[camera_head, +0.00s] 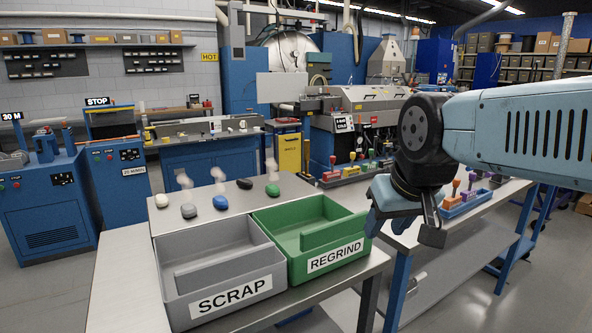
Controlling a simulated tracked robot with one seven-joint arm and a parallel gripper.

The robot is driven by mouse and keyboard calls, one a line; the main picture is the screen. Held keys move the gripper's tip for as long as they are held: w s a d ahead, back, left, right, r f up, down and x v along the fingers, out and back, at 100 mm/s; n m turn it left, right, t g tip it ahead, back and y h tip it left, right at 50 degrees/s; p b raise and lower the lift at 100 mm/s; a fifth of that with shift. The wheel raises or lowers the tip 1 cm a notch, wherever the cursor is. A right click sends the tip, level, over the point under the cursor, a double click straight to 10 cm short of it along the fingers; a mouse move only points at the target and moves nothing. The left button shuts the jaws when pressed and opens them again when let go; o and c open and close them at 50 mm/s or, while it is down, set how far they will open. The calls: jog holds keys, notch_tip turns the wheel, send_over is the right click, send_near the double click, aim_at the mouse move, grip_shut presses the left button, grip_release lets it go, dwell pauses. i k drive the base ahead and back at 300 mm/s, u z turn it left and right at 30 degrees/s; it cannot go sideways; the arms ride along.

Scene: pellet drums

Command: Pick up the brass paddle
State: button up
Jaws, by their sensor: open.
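My gripper (406,222) hangs at the right of centre, open and empty, with its fingers pointing down. It is over the gap between the green bin and the right-hand bench. A blue tray (448,212) sits on that bench to the right of my gripper. It holds small upright handled pieces, among them an orange-brown one (456,186), a red one and a purple one. I cannot tell for certain which piece is the brass paddle. My arm hides part of the bench around the tray.
A grey SCRAP bin (222,300) and a green REGRIND bin (335,259) stand on the near bench. Several coloured lumps, including a blue one (220,202), lie behind them. A rack of coloured handles (347,172) is farther back. Blue machines stand at left.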

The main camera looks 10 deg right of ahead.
aim_at(306, 158)
jog(key=u, duration=0.05)
jog(key=i, duration=0.9)
jog(key=z, duration=0.1)
